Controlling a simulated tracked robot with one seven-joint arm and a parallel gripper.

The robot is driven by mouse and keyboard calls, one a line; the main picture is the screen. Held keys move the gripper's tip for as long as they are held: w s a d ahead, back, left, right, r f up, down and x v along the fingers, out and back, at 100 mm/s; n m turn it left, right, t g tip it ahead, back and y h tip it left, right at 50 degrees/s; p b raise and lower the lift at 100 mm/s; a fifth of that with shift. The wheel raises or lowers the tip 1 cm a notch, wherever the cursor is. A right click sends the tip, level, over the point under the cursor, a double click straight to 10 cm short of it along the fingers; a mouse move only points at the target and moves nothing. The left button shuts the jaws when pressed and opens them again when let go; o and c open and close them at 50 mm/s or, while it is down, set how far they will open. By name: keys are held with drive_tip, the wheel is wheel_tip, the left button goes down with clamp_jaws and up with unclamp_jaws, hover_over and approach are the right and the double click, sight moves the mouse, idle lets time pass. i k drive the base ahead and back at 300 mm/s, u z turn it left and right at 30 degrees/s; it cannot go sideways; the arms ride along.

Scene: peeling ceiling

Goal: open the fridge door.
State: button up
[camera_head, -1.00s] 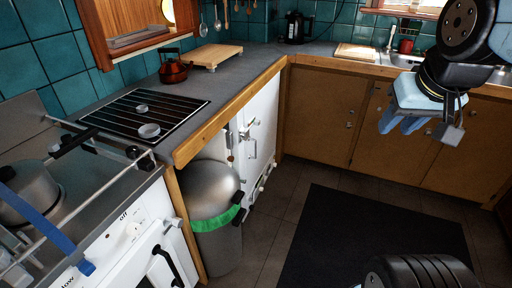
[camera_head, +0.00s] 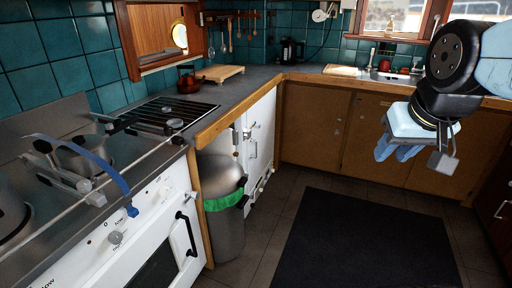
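The fridge is most likely the white-fronted unit (camera_head: 262,134) under the counter, left of the picture's middle. I see its front at a steep angle, with metal handles and latches on it, and its door looks shut.
A metal bin (camera_head: 222,208) with a green band stands just before the white door. A white stove (camera_head: 140,240) is at the left front. Wooden cabinets (camera_head: 316,124) line the back. A dark mat (camera_head: 365,245) lies on the open floor. A red kettle (camera_head: 189,80) stands on the counter.

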sight(260, 147)
drive_tip(key=u, duration=0.5)
drive_tip(key=i, duration=1.65)
drive_tip(key=z, duration=0.4)
drive_tip(key=i, duration=0.45)
drive_tip(key=z, duration=0.4)
drive_tip(key=k, duration=0.85)
drive_tip(key=z, duration=0.2)
drive_tip(key=i, duration=0.85)
drive_tip(key=u, duration=0.1)
